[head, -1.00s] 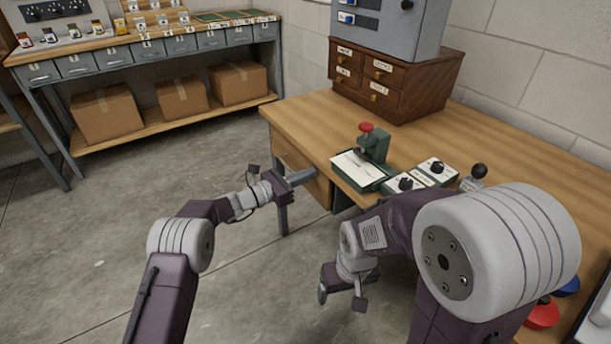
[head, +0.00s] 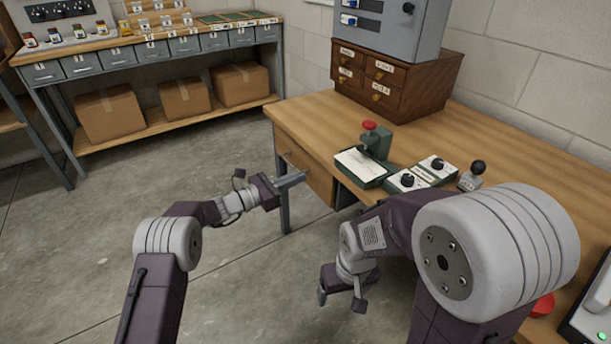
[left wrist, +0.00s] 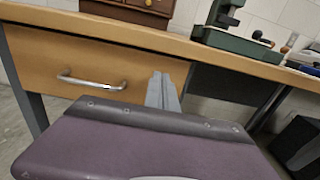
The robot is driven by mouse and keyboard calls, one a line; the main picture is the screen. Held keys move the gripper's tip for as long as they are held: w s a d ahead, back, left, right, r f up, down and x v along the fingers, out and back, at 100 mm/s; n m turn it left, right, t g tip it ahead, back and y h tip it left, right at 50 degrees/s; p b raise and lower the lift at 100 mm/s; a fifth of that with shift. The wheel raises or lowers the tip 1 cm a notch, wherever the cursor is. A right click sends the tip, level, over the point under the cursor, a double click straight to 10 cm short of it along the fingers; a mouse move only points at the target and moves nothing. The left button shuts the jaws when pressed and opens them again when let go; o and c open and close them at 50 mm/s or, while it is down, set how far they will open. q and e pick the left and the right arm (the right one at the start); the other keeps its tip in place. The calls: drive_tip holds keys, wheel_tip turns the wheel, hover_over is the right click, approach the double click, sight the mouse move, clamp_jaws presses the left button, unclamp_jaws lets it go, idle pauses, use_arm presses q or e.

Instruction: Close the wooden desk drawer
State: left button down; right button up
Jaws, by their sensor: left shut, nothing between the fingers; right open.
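The wooden desk drawer (left wrist: 60,62) is under the desk's top at its left end. Its front looks flush or nearly flush with the desk, with no clear gap in view. A silver bar handle (left wrist: 92,83) is on it. The drawer front also shows in the head view (head: 318,182), partly behind my left gripper. My left gripper (head: 304,176) is shut and empty in front of the drawer. In the left wrist view its fingers (left wrist: 162,92) overlap the drawer front right of the handle; contact is unclear. My right gripper (head: 341,300) is open and empty, low before the desk.
On the desk (head: 490,130) stand a green press with a red knob (head: 374,140), control boxes with dials (head: 420,175) and a small wooden cabinet (head: 400,85). A workbench (head: 150,50) with cardboard boxes below stands at the back left. The floor between is clear.

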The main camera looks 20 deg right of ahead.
use_arm(q)
drive_tip(key=p+v, duration=0.2)
drive_tip(key=v, duration=0.6)
drive_tip(key=shift+a, duration=0.2)
drive_tip(key=shift+w, duration=0.15)
